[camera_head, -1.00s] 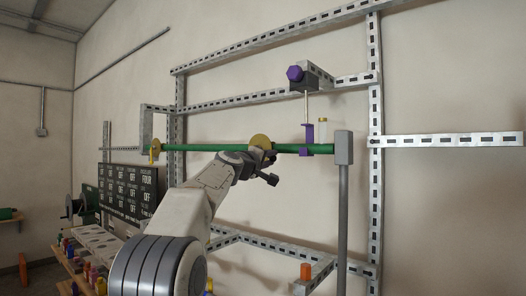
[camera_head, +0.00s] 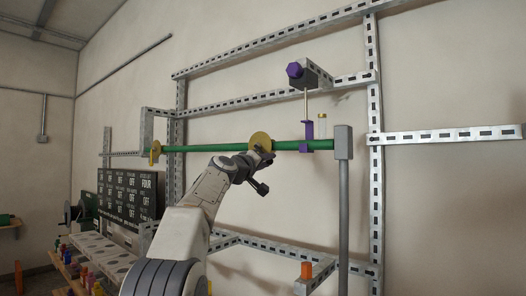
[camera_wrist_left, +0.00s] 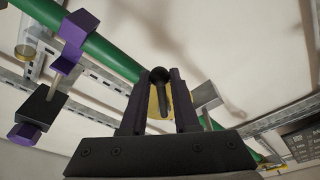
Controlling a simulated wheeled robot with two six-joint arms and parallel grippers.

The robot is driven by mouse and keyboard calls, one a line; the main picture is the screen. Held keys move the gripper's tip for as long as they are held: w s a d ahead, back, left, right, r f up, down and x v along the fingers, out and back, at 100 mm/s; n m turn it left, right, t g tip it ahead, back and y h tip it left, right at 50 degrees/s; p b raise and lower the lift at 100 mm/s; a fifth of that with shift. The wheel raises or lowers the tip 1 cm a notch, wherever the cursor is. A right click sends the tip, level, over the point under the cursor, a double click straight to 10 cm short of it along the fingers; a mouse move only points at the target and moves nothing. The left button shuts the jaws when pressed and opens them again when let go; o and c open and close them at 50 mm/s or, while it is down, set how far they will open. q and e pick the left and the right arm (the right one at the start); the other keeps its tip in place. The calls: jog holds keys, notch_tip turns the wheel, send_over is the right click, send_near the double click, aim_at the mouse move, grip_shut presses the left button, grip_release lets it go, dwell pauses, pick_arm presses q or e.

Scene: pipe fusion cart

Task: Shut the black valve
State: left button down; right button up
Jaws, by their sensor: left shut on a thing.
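The black valve handle (camera_wrist_left: 158,90) shows in the left wrist view as a short dark lever with a rounded end, in front of a yellow disc (camera_head: 259,140) on the green pipe (camera_head: 205,148). My left gripper (camera_wrist_left: 157,100) has one finger on each side of the handle and is shut on it. In the head view the left gripper (camera_head: 266,156) is at the pipe beside the disc and hides the handle. My right gripper is in neither view.
A purple clamp (camera_head: 308,132) hangs on a rod over the pipe's right part. A grey post (camera_head: 343,190) stands at the pipe's right end. Slotted metal rails (camera_head: 375,110) frame the wall. A dark sign board (camera_head: 130,195) and a bench are at lower left.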

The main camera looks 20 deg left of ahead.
pick_arm(q)
jog(key=shift+a+f+m, duration=0.2)
jog(key=shift+a+m, duration=0.05)
jog(key=shift+m, duration=0.15)
jog(key=shift+w+a+f+m+h+b, duration=0.15)
jog(key=shift+a+f+m+b, duration=0.15)
jog(key=shift+m, duration=0.35)
jog(key=shift+w+a+f+m+h+b, duration=0.1)
jog(key=shift+a+f+m+h+b, duration=0.1)
jog(key=shift+m+b, duration=0.35)
jog(key=shift+w+a+f+m+h, duration=0.2)
jog(key=shift+a+m, duration=0.1)
jog(key=shift+m, duration=0.4)
jog(key=shift+w+a+f+m+h, duration=0.15)
jog(key=shift+a+m, duration=0.1)
jog(key=shift+m, duration=0.45)
jog(key=shift+s, duration=0.1)
